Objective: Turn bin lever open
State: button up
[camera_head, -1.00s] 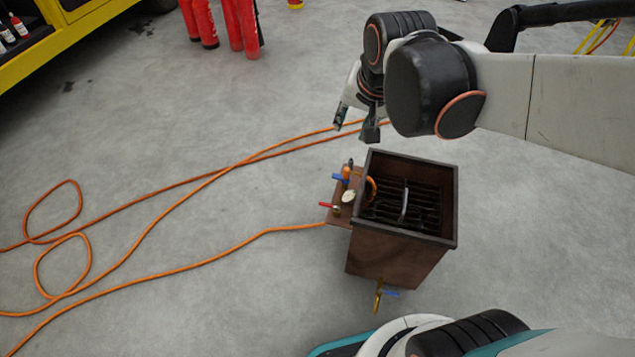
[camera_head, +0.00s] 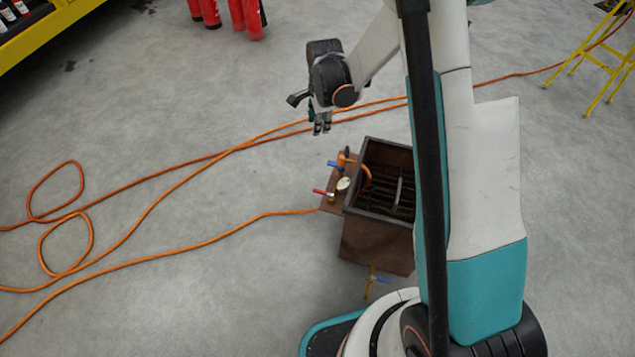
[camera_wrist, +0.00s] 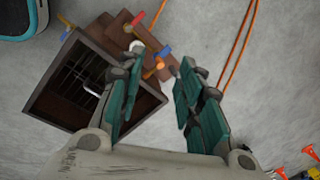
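The brown metal bin (camera_head: 372,240) stands on the floor below my gripper, with a dark grate inside. My arm hides its right side. On its left side shelf are a red lever (camera_head: 320,192), a blue lever (camera_head: 333,163) and a pale round gauge (camera_head: 344,184). A brass tap with a blue handle (camera_head: 381,281) is low on the near side. My gripper (camera_head: 321,125) is empty, beyond the shelf. In the wrist view its teal fingers are spread, with the shelf's blue lever (camera_wrist: 163,50) and red lever (camera_wrist: 138,18) beyond them. I cannot tell any lever's setting.
Orange hoses (camera_head: 150,215) snake over the floor left of and behind the bin. Red extinguishers (camera_head: 245,15) stand at the back, yellow stands (camera_head: 590,60) at the right.

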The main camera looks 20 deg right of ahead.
notch_tip(320, 180, down, 10)
jog(key=w+m+g, duration=0.1)
jog(key=m, duration=0.2)
jog(key=m+g+p, duration=0.1)
jog(key=m, duration=0.3)
send_over(319, 191)
notch_tip(319, 191, down, 12)
notch_tip(319, 191, down, 14)
jog(key=b, duration=0.4)
jog(key=shift+a+r+b, duration=0.1)
jog(key=shift+r+b, duration=0.15)
jog(key=shift+b, duration=0.1)
grip_shut()
